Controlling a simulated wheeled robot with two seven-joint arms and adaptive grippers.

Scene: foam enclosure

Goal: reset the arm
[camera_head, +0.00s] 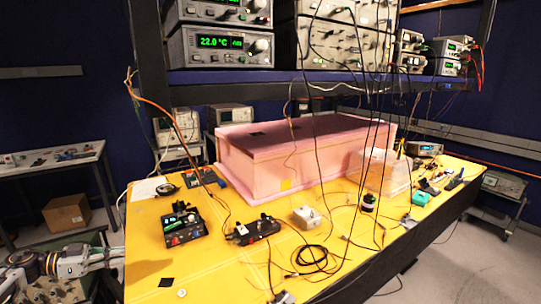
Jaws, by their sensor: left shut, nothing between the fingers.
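My left gripper (112,256) comes in low at the left, at the left edge of the yellow table (215,270). It is shut, with nothing seen between its fingers; its fingertips are small and hard to make out. My left arm runs out of the picture at the left edge. My right gripper is not in view.
A pink foam enclosure (270,165) stands at the table's middle back, with a clear plastic box (382,172) to its right. Black devices (183,226), a white box (307,217) and coiled cable (311,258) lie in front. Wires hang from the instrument shelf (245,77). The left front tabletop is mostly clear.

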